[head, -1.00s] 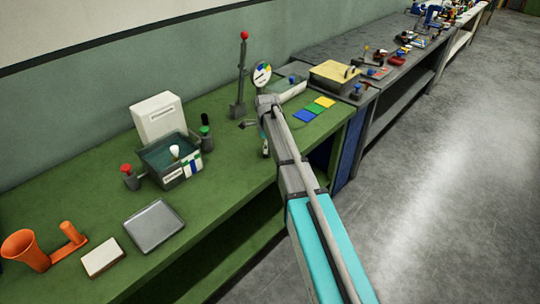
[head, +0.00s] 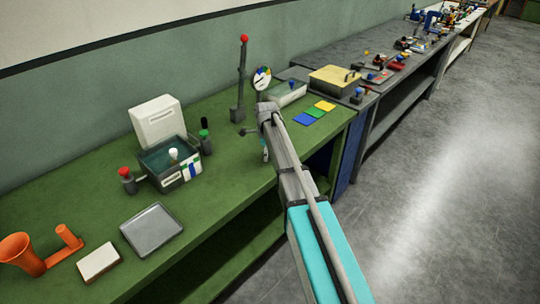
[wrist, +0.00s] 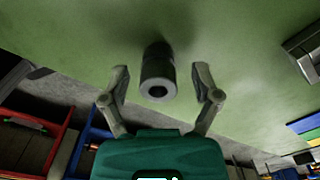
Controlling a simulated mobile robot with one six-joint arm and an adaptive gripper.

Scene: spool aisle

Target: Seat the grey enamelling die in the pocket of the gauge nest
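A grey cylinder with a dark round hole in its end (wrist: 158,78), which looks like the enamelling die, shows in the wrist view against the green bench. My gripper (wrist: 160,82) is open, with one finger on each side of the cylinder and a visible gap on both sides. In the head view my arm reaches over the bench, and its own links mostly hide the gripper and the die. I cannot pick out the gauge nest for certain. A grey block edge (wrist: 304,50) shows at the right of the wrist view.
A dial gauge (head: 262,78), a red-knobbed lever (head: 240,85) and a grey tray (head: 288,93) stand behind my arm's end. Coloured tiles (head: 315,112) lie to its right. A dark green bin (head: 148,165), a grey tray (head: 152,228) and an orange funnel piece (head: 22,252) stand to the left.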

